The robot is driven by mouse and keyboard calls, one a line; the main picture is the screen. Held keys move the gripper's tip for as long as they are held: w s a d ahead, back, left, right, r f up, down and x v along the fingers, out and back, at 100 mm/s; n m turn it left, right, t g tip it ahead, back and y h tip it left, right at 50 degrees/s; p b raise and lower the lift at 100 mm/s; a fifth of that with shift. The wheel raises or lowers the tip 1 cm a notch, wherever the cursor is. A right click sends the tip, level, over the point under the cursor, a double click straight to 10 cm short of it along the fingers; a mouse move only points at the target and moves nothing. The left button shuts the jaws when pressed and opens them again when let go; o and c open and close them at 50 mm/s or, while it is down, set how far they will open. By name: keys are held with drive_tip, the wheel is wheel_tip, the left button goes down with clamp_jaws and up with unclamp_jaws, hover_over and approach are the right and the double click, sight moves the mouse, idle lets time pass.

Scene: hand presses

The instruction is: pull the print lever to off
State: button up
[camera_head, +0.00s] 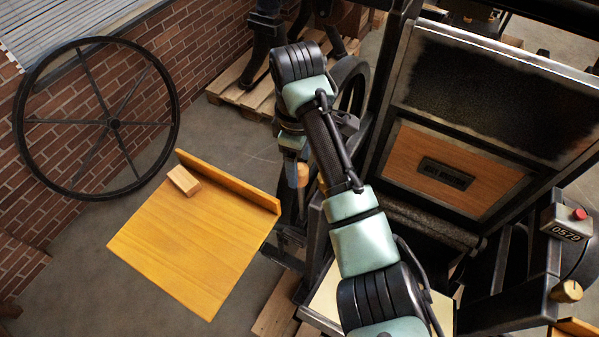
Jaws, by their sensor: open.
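A lever with a turned wooden grip (302,175) stands upright at the left side of the black press, right of the yellow board; I take it to be the print lever. My arm reaches up from the bottom and bends over at the top, with my gripper (294,153) pointing down just above the grip. My gripper is open. Its fingers are small and partly hidden by my own arm, so I cannot tell whether the grip lies between them. The lever's lower part is dark and hard to make out.
A yellow wooden board (190,245) with a small wood block (184,180) juts out left of the press. A large spoked wheel (97,118) leans at the brick wall. The press (470,100) fills the right, with a counter box (566,222) and a wooden knob (567,291).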

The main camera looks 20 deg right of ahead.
drive_tip(key=shift+w+d+f+p, duration=0.1)
drive_tip(key=shift+f+p, duration=0.2)
drive_tip(key=shift+f, duration=1.3)
clamp_jaws()
